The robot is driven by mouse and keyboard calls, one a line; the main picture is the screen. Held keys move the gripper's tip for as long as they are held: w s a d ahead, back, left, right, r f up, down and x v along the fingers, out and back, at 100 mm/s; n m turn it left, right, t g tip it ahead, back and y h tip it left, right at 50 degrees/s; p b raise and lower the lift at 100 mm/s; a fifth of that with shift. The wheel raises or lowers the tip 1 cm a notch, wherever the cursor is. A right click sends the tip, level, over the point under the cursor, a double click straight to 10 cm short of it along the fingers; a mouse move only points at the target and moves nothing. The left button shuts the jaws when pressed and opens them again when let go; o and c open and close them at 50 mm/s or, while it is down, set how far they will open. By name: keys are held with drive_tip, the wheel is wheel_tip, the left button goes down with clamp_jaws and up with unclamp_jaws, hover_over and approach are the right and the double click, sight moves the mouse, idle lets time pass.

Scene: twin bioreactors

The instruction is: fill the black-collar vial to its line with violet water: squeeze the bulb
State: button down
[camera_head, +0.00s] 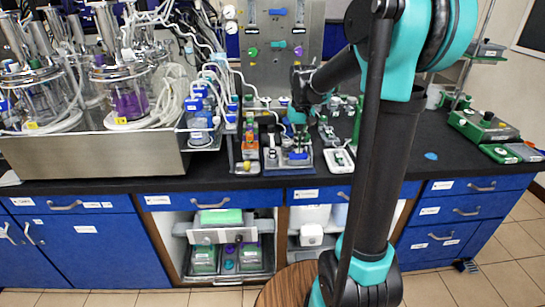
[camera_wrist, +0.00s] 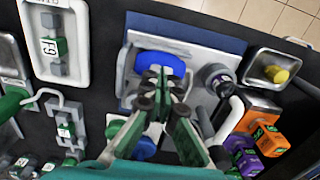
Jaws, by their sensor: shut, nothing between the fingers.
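My gripper (camera_wrist: 158,84) is shut and empty in the wrist view. Its fingertips are over or against the near edge of a blue rounded piece, possibly the bulb (camera_wrist: 160,64), on a pale grey station; I cannot tell whether they touch. A dark round part with a violet ring, possibly the black-collar vial (camera_wrist: 218,77), stands right of the fingers. Its fill line and water level cannot be made out. In the head view my gripper (camera_head: 298,143) is small, pointing down over the blue station. A glass vessel with violet liquid (camera_head: 131,104) stands at the left.
Orange and violet labelled blocks (camera_wrist: 266,138) and a metal tray with a yellow knob (camera_wrist: 276,74) lie right of the station. A white tray (camera_wrist: 53,60) with a labelled part lies left.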

drive_tip(key=shift+f, duration=0.65)
drive_tip(key=shift+r, duration=1.65)
